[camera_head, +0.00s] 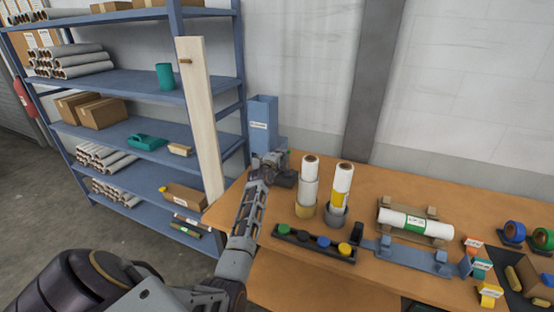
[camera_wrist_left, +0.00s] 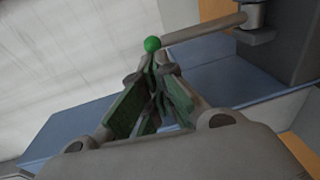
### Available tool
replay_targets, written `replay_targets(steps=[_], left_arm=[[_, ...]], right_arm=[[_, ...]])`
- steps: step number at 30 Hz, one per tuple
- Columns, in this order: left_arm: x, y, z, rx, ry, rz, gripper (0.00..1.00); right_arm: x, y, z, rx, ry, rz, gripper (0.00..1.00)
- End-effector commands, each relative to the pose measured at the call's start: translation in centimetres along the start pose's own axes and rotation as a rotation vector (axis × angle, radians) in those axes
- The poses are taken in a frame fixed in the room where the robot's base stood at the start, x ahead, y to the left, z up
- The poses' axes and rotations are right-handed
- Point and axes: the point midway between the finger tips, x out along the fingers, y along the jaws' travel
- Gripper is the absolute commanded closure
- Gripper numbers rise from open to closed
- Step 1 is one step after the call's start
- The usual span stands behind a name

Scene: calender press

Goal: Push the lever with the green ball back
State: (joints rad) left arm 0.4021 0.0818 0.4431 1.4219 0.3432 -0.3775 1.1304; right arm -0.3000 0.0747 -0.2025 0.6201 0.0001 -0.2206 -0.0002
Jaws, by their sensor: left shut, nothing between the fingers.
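The green ball (camera_wrist_left: 152,44) sits at the end of a grey lever (camera_wrist_left: 205,28) in the left wrist view. The lever runs right from the ball to a grey pivot mount (camera_wrist_left: 254,18) on the blue press. My left gripper (camera_wrist_left: 156,66) is shut and empty, its fingertips just below the ball in the picture. I cannot tell whether they touch it. In the head view my left gripper (camera_head: 272,163) is in front of the blue press (camera_head: 263,122) and hides most of the lever. My right gripper is not in view.
On the wooden table (camera_head: 390,280), two upright rolls (camera_head: 309,180) stand right of my left gripper. A black tray with coloured knobs (camera_head: 300,240) lies nearer. A lying roll (camera_head: 414,222) is farther right. A blue shelf (camera_head: 140,128) and a leaning board (camera_head: 200,110) stand left.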

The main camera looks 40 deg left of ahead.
Motion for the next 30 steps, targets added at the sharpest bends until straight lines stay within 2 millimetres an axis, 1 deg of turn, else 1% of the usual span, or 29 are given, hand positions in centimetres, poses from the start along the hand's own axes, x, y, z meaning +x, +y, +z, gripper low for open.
replay_targets(steps=[1,3,9,15,22,30], left_arm=[[0.1,0.3,0.1,-0.001,-0.002,-0.012,1.0],[0.3,0.4,0.1,0.0,-0.001,-0.027,1.0],[0.9,0.4,0.1,0.001,-0.001,-0.027,1.0],[1.5,0.6,0.1,0.001,-0.001,-0.025,1.0],[2.4,0.7,0.2,0.001,-0.001,-0.025,1.0],[4.1,0.8,0.2,0.0,0.0,-0.024,1.0]], right_arm=[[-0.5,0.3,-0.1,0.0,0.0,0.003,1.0],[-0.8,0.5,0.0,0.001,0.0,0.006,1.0],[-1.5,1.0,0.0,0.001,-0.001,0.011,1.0],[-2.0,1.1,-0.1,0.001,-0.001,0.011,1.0],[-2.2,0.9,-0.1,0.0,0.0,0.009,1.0],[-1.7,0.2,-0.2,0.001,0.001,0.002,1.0]])
